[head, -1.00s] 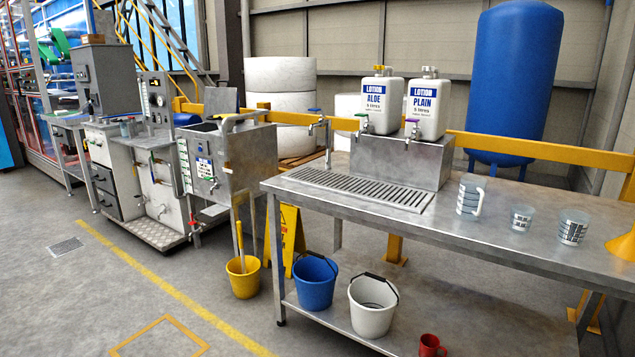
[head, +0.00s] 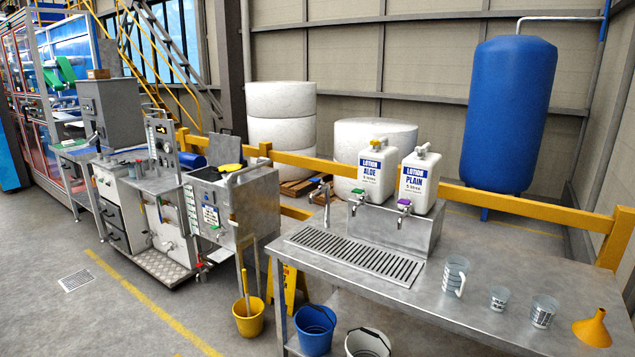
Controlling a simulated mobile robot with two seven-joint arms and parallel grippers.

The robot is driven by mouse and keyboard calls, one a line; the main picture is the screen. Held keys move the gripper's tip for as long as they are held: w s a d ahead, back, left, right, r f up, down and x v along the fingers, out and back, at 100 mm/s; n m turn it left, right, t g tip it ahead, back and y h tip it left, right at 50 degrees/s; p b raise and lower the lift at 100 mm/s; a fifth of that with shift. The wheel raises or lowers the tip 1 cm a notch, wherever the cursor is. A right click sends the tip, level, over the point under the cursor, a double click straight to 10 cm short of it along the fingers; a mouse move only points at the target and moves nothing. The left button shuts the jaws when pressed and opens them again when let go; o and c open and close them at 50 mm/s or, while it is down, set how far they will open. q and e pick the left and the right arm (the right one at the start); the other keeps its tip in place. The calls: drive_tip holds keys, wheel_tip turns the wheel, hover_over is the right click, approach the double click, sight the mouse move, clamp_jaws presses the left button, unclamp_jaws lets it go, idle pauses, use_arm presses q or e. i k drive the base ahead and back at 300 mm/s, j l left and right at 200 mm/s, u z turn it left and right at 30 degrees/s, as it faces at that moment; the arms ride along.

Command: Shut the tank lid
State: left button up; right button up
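The steel tank (head: 258,205) stands left of centre in the head view, with a white label and small valves on its front. A dark grey flat panel (head: 222,147), which looks like its lid, stands raised at the back of the tank. The tank top looks open and dark inside. A yellow item (head: 231,168) shows at the top, and a pale bar or handle (head: 241,172) runs along the near right edge. Neither of my grippers is in view.
A steel bench (head: 445,290) with lotion jugs (head: 373,173), measuring cups and a yellow funnel (head: 592,330) fills the right. Open floor (head: 120,325) lies at the left front.

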sight(224, 149)
drive_tip(key=u, duration=0.5)
drive_tip(key=i+j+u, duration=0.15)
drive_tip(key=u, duration=0.2)
drive_tip(key=i+j+u, duration=0.1)
drive_tip(key=i+u, duration=0.4)
drive_tip(key=u, duration=0.2)
drive_tip(key=i, duration=1)
drive_tip(key=i+j, duration=0.1)
drive_tip(key=i, duration=0.9)
drive_tip(key=i+z, duration=0.1)
drive_tip(key=i, duration=0.9)
drive_tip(key=i+j, duration=0.15)
drive_tip(key=i, duration=0.8)
drive_tip(key=i+j, duration=0.15)
drive_tip(key=i, duration=0.85)
drive_tip(key=i+z, duration=0.2)
drive_tip(key=z, duration=3.3)
